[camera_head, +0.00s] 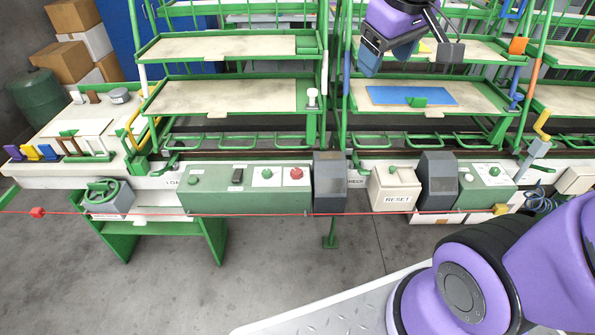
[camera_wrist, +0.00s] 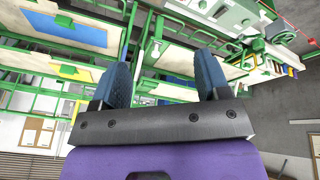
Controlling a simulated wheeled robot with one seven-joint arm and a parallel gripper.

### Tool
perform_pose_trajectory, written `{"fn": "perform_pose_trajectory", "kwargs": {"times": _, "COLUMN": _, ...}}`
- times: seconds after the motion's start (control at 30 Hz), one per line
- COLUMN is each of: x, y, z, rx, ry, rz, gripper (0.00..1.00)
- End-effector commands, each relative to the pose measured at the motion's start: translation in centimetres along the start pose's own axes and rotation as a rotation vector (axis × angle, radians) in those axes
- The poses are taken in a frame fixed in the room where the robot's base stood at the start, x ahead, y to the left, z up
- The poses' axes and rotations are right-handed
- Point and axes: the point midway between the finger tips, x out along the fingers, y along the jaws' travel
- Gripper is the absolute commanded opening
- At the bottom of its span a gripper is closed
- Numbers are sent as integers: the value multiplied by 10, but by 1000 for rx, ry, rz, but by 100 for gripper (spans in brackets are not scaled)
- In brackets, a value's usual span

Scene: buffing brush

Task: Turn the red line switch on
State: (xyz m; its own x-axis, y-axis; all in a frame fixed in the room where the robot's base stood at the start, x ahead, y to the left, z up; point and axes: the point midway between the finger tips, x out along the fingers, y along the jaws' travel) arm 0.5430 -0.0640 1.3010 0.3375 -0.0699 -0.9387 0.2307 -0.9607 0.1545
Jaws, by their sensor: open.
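A thin red line (camera_head: 265,214) runs across the front of the workbench in the head view, with a small red piece (camera_head: 37,212) on it at the left. Behind it, a green control box (camera_head: 245,203) carries a black switch (camera_head: 237,175), a green button (camera_head: 266,174) and a red button (camera_head: 296,173). I cannot tell which part is the red line switch or how it is set. My gripper (camera_wrist: 163,72) is open and empty in the wrist view, its blue fingers apart. In the head view it is high at the upper right, well away from the box.
Dark grey blocks (camera_head: 330,181) (camera_head: 437,180) flank a RESET box (camera_head: 394,192). Another green box (camera_head: 487,184) stands right of them. A handwheel (camera_head: 102,190) is at the left. Green-framed shelves (camera_head: 230,97) rise behind the bench. The floor in front (camera_head: 285,265) is clear.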

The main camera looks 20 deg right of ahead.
Motion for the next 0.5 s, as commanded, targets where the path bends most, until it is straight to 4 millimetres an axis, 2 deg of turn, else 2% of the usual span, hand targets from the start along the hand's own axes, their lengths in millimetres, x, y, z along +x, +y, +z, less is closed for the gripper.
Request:
{"fn": "perform_pose_trajectory", "kwargs": {"times": 0.2, "x": 47, "y": 5, "z": -46, "rx": -144, "ry": -65, "rz": -2, "gripper": 69}}
{"fn": "perform_pose_trajectory", "kwargs": {"times": 0.5, "x": 124, "y": 4, "z": -98, "rx": -341, "ry": -134, "rz": -33, "gripper": 69}}
